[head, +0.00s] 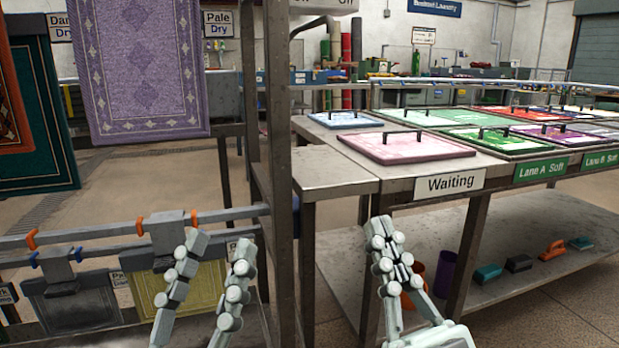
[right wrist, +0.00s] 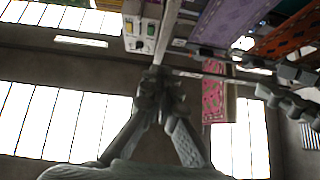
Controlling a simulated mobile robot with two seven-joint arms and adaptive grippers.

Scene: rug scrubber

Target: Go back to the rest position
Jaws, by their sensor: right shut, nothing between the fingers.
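My left gripper (head: 217,243) is in the lower left middle of the head view, pointing up. Its two fingers stand well apart with nothing between them. My right gripper (head: 382,228) is right of centre in the head view, in front of the steel tables and pointing up. Its fingers are together and hold nothing. In the right wrist view the right fingers (right wrist: 158,76) also meet at the tips, with windows and the ceiling area behind.
A steel post (head: 280,160) stands between my grippers. A rail (head: 110,232) with hanging small rugs (head: 75,308) is behind the left gripper. A purple rug (head: 138,62) hangs above. The Waiting table (head: 335,178) carries a pink rug board (head: 405,148); brushes (head: 553,250) lie on the lower shelf.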

